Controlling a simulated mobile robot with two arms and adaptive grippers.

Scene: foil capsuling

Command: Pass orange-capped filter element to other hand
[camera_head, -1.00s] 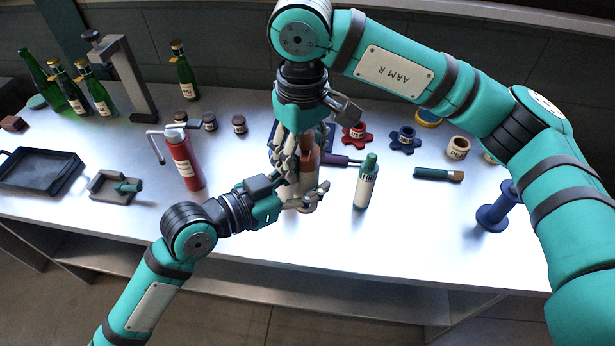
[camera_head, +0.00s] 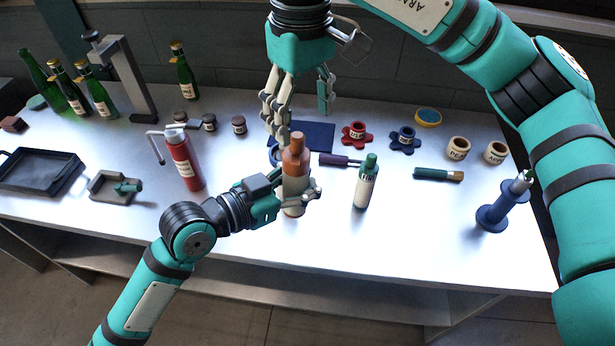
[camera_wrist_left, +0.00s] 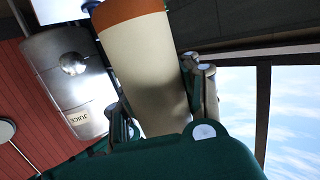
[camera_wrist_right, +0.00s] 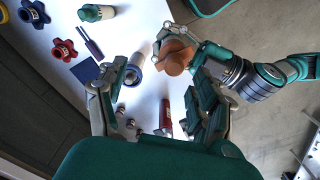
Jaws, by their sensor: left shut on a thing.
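The orange-capped filter element (camera_head: 296,168) stands upright in my left gripper (camera_head: 293,201), which is shut around its cream lower body. The left wrist view shows the cream body (camera_wrist_left: 145,65) close up between the fingers, with the orange band at the top. My right gripper (camera_head: 302,118) is open and empty above and behind the cap, apart from it. In the right wrist view the orange cap (camera_wrist_right: 176,56) shows beyond the spread right fingers (camera_wrist_right: 155,98), with my left fingers beside it. The filter's lower end is partly hidden by the left fingers.
A red extinguisher-like bottle (camera_head: 184,160) stands left of the filter, and a green-capped white bottle (camera_head: 366,185) stands right. A dark blue mat (camera_head: 315,134) and a purple-handled tool (camera_head: 338,160) lie behind. Red (camera_head: 356,133) and blue (camera_head: 403,139) knobs sit back right.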

